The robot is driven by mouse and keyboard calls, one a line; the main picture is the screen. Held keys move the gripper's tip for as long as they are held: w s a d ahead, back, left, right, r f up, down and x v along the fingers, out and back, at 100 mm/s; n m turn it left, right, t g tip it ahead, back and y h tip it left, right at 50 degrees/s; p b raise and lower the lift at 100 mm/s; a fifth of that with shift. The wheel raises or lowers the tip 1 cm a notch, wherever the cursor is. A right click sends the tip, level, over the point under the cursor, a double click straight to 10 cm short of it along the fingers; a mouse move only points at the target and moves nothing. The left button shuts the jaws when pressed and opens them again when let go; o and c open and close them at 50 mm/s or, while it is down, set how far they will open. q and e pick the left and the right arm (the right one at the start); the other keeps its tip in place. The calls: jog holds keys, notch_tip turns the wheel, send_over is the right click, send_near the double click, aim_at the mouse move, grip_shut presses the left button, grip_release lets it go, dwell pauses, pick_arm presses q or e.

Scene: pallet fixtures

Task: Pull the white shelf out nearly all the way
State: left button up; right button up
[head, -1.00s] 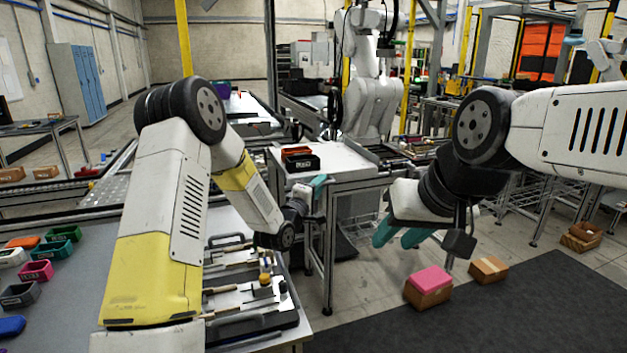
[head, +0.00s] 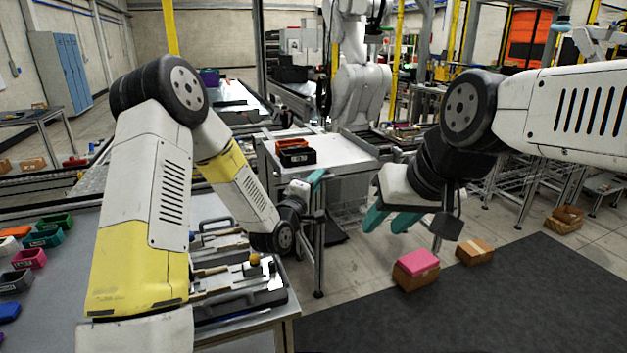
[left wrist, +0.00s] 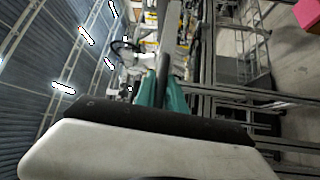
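The white shelf (head: 340,150) is a flat white top on a metal frame in the middle of the head view. My left gripper (head: 317,178) is at its near edge. In the left wrist view, the teal fingers (left wrist: 161,92) stand close on either side of a narrow dark bar that seems to belong to the shelf; the contact itself is partly hidden. My right gripper (head: 390,220) hangs to the right of the shelf, its teal fingers apart and empty, pointing down-left.
A black bin (head: 297,157) and a red bin (head: 292,144) sit on the shelf's left part. A workbench (head: 55,290) with coloured bins and tools is at the left. A pink-topped box (head: 417,262) and a cardboard box (head: 474,251) stand on the floor at right. The dark mat (head: 500,305) is otherwise clear.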

pick_arm(q)
jog(key=o, duration=0.4)
jog(key=shift+o, duration=0.2)
jog(key=v, duration=0.7)
jog(key=shift+s+a, duration=0.2)
jog(key=shift+s, duration=0.15)
